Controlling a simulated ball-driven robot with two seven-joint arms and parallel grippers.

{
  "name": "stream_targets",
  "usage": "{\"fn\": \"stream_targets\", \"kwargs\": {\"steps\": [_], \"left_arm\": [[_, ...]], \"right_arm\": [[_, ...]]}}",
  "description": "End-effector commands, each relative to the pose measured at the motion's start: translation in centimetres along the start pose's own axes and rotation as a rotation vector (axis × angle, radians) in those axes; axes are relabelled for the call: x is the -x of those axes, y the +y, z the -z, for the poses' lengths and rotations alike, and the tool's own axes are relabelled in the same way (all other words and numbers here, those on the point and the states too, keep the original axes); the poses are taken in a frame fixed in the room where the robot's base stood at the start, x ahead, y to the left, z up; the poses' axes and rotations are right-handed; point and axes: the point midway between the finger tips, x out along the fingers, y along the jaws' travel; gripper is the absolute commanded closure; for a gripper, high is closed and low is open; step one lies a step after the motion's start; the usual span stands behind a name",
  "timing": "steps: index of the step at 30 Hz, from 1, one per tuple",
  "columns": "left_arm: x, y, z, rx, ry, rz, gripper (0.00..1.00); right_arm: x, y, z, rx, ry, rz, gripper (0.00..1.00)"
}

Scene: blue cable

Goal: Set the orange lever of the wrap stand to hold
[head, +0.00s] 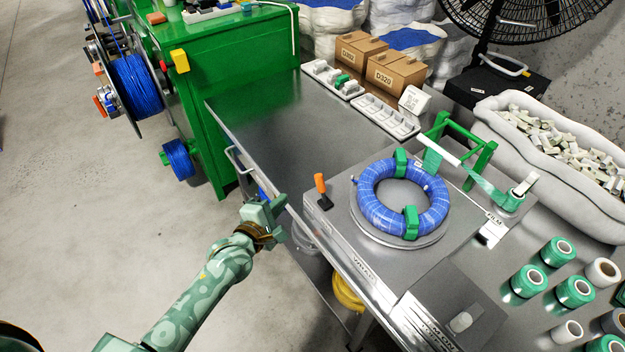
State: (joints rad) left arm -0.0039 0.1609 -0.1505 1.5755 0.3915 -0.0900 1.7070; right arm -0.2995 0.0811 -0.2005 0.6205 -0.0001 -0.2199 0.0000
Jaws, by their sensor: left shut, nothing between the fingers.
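The orange lever (320,184) stands on a black base at the left corner of the grey wrap stand (345,222), with its orange grip upward. I cannot read which setting it is at. A wrapped blue cable coil (374,215) with green clamps lies on the stand's round turntable (404,243). My left gripper (274,213) is shut and empty, left of the lever and apart from it, by the table's front edge. My right gripper is not in view.
A green film holder (482,165) stands behind the coil. Green and white rolls (529,281) stand at the right. Cardboard boxes (396,72) and white trays (388,116) line the back. The metal table (275,125) left of the stand is mostly clear. A green cabinet (235,50) adjoins it.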

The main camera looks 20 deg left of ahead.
Motion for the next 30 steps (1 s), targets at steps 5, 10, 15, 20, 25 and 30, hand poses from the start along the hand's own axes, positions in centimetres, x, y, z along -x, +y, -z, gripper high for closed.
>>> {"fn": "stream_targets", "kwargs": {"steps": [5,10,15,20,25,30], "left_arm": [[0.0,-0.1,0.0,0.028,0.001,0.001,1.00],[0.0,-0.1,0.0,0.026,0.001,0.001,1.00],[-0.9,-0.2,0.1,0.024,0.001,0.001,1.00],[-3.5,-0.5,0.2,0.025,0.001,0.001,1.00],[-7.3,-0.6,0.2,0.023,0.001,0.003,1.00],[-10.4,-0.6,-0.1,0.024,0.001,0.005,1.00]], "right_arm": [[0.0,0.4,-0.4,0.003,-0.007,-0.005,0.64],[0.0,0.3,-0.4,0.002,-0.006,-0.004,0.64],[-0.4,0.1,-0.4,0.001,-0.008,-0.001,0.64],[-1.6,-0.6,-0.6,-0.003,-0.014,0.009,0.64],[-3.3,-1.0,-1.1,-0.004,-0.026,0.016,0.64],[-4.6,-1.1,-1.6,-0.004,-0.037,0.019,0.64]]}}
